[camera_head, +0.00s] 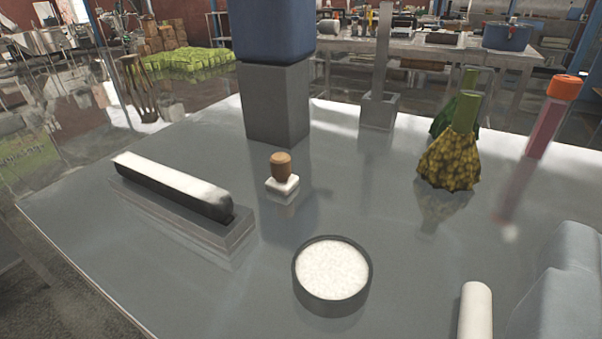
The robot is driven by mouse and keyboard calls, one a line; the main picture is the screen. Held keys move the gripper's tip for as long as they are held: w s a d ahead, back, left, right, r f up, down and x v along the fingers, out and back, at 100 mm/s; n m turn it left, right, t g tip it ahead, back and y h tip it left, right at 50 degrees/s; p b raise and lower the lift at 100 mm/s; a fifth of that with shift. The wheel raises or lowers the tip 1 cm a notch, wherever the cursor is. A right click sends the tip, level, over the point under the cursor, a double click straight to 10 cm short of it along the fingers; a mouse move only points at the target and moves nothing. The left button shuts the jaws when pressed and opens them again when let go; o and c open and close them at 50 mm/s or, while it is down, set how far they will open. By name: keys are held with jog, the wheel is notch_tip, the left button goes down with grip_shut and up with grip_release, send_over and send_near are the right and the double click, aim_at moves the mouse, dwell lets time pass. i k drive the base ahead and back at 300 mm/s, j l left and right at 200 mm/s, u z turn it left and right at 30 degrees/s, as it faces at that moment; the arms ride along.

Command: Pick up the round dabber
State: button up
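A small dabber (281,168) stands upright near the middle of the grey table (350,190). It has a rounded brown knob on top and a white pad below that looks squarish. Nothing touches it. A round dark dish (298,287) full of white powder sits in front of it, a little to the right.
A long white-topped bar (170,183) lies on the left. A grey block with a blue top (277,105) stands behind the dabber. Brushes (450,160) and an orange-capped tube (548,115) stand right. A white cylinder (475,312) and grey-blue shape (565,285) are lower right.

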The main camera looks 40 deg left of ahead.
aim_at(282, 182)
jog(key=u, duration=1.05)
